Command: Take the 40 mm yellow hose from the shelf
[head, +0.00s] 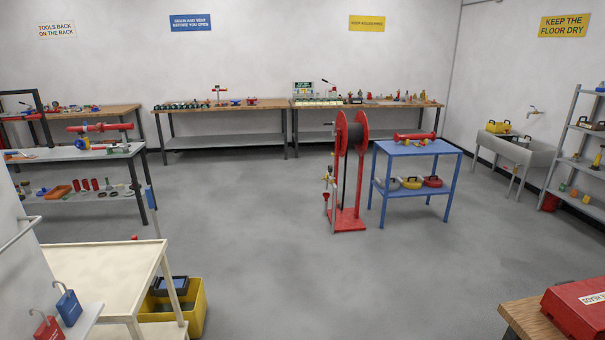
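A blue two-level stand (419,150) is right of centre. Its lower shelf holds a yellow rounded thing (412,183), which may be the yellow hose, between a pale grey one (392,184) and a red one (432,182). They are too small to read a size or to tell surely what they are. A grey shelf unit (555,180) at the right wall also bears small coloured items. My gripper is not in view.
A red hose reel (347,170) stands just left of the blue stand. A cream cart (105,265) and yellow bin (190,310) are at the near left. A wooden table (525,318) with a red case (580,310) is at the near right. The middle floor is clear.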

